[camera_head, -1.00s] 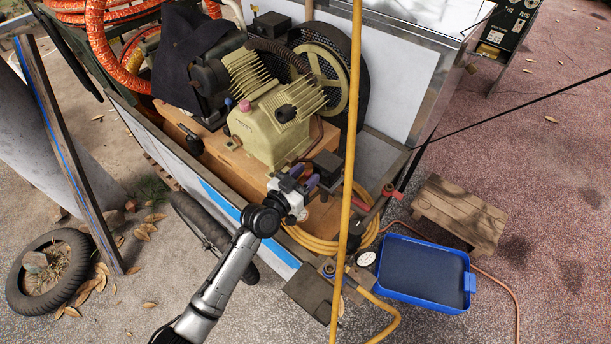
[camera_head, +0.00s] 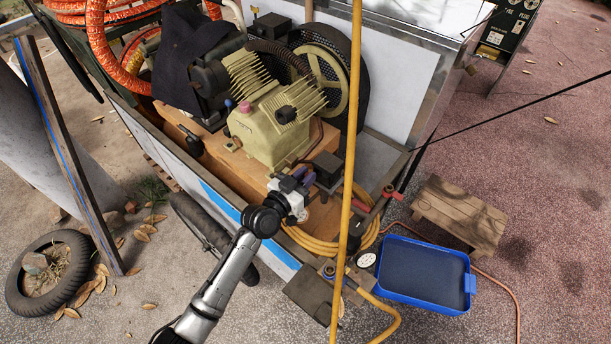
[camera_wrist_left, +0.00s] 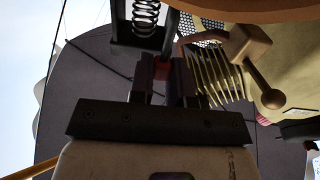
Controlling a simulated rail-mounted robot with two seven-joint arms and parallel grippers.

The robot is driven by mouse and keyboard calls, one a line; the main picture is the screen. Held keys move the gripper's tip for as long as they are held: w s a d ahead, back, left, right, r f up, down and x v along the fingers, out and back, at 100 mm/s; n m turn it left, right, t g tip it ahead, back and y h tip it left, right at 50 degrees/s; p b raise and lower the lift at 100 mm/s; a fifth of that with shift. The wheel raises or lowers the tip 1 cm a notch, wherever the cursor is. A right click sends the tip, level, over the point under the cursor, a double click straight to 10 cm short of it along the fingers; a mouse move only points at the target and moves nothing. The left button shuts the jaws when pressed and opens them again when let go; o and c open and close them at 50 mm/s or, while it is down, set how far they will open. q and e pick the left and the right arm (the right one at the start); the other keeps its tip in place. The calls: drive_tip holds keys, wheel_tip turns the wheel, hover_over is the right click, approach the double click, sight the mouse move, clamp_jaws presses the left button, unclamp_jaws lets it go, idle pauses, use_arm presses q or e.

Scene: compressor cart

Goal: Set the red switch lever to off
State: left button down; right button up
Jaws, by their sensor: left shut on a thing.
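The red switch lever (camera_wrist_left: 161,70) shows in the left wrist view as a small red piece between my two dark fingers, mostly hidden by them. My left gripper (camera_wrist_left: 163,80) is shut on it. In the head view my left gripper (camera_head: 304,178) reaches in over the cart's front wall, with its fingers against the near side of a small black box (camera_head: 328,168). The lever itself cannot be made out there, so its exact setting cannot be told. My right gripper is not in view.
The cream compressor (camera_head: 268,130) stands behind the gripper on a wooden base. A yellow pole (camera_head: 351,120) rises close to the right of the box. A coiled yellow hose (camera_head: 320,243) and a red-handled valve (camera_head: 389,190) lie nearby. A blue tray (camera_head: 425,295) is on the ground.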

use_arm(q)
drive_tip(key=shift+w+a+f+n+b, duration=0.15)
drive_tip(key=shift+w+a+n+b, duration=0.2)
drive_tip(key=shift+n, duration=0.8)
drive_tip(key=shift+w+a+f+n+b, duration=0.2)
drive_tip(key=shift+w+a+n+b, duration=0.15)
drive_tip(key=shift+n, duration=0.75)
drive_tip(key=shift+w+a+f+n+b, duration=0.2)
drive_tip(key=shift+a+n+b, duration=0.25)
drive_tip(key=shift+n, duration=0.7)
drive_tip(key=c, duration=1.1)
unclamp_jaws()
drive_tip(key=shift+a, duration=0.1)
